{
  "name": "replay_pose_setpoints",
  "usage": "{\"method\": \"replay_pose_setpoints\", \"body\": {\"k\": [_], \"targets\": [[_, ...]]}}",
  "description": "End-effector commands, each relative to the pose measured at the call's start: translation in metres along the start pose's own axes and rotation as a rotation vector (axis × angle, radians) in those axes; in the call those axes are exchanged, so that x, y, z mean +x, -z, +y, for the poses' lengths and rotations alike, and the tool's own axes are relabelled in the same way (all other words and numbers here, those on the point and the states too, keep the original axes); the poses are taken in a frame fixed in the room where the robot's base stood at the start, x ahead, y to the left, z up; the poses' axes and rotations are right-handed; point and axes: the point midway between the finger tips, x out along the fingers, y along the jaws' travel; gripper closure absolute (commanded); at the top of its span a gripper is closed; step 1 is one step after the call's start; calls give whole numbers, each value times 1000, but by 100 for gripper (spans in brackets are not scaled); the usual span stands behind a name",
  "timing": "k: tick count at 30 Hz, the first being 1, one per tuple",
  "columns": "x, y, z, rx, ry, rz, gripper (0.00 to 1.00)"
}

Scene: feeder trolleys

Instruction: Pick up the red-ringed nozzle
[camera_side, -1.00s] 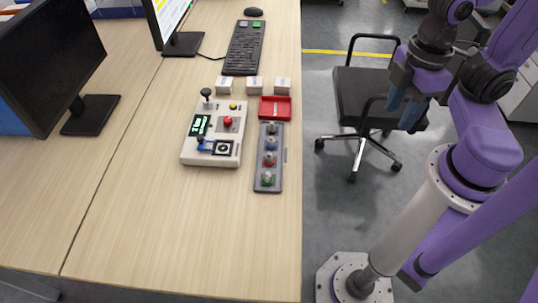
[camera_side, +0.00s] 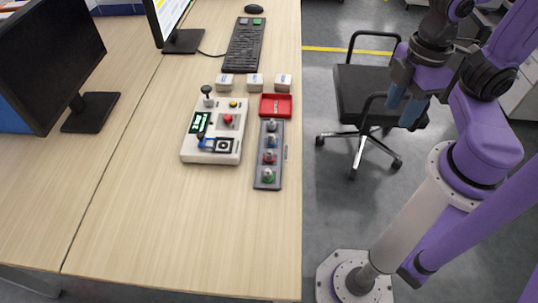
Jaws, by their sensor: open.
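The red-ringed nozzle (camera_side: 269,157) stands in a grey holder strip (camera_side: 260,183) near the right edge of the table. It is in line with other nozzles: a blue-ringed one (camera_side: 271,142) just behind it, a dark one (camera_side: 272,126) at the far end, and a green-ringed one (camera_side: 268,175) at the near end. My gripper (camera_side: 404,112) is open and empty. It hangs off the table to the right, in front of the office chair in the picture, well apart from the nozzles.
A red tray (camera_side: 290,114) and several small white boxes (camera_side: 254,83) lie behind the holder. A control box (camera_side: 192,158) with a joystick stands left of it. The near part of the table (camera_side: 180,225) is clear. A black chair (camera_side: 360,90) stands right of the table.

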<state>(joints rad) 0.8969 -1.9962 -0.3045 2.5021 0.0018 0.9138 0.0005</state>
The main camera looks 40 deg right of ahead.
Motion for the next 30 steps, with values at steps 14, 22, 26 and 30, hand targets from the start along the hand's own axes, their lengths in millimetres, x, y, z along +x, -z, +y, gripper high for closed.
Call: {"method": "replay_pose_setpoints", "body": {"k": [14, 22, 26, 30], "targets": [[1, 15, 6, -24, -1, -4, 47], [21, 96, 52, -184, -1, -19, 47], [41, 135, 83, -275, 1, -24, 47], [67, 170, 119, -368, 4, -29, 47]]}}
